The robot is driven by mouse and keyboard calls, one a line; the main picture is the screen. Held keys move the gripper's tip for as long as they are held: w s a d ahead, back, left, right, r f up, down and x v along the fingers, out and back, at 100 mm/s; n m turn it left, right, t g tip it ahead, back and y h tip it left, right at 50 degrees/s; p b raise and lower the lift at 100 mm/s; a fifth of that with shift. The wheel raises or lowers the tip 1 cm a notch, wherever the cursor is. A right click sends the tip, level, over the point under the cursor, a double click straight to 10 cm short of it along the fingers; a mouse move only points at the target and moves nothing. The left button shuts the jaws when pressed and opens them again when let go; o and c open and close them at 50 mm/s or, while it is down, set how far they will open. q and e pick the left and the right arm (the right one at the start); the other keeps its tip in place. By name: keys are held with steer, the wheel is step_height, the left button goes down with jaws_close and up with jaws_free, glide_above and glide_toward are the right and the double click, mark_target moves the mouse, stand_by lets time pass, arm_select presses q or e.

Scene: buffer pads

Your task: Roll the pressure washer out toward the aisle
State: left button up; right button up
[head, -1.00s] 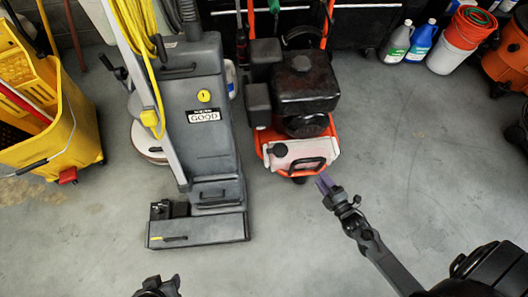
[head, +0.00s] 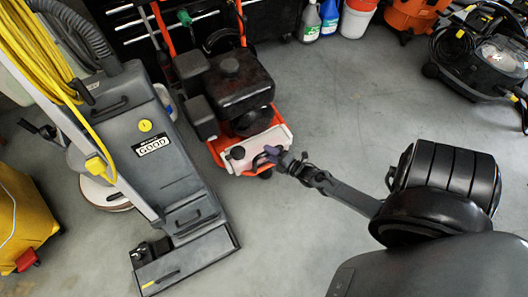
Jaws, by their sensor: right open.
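The pressure washer (head: 240,84) stands upright on the floor. It has an orange frame, a black engine and a pale tank (head: 277,137) at its front end. Its tall orange handle bars run up out of the top of the head view. My right gripper (head: 266,155) is open at the front of the washer, over the pale tank. Its fingers cover the tank's dark front grip, and I cannot tell whether they touch it or surround it. My left gripper is out of view.
A grey floor machine (head: 155,145) with a yellow cord stands close on the washer's left. A yellow mop bucket (head: 25,215) is at far left. Bottles (head: 328,18) and a black vacuum (head: 485,65) sit at the back right. The floor (head: 330,90) right of the washer is clear.

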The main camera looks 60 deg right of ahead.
steer(key=shift+b+x, duration=0.6)
steer(key=shift+x, duration=1.1)
jaws_close()
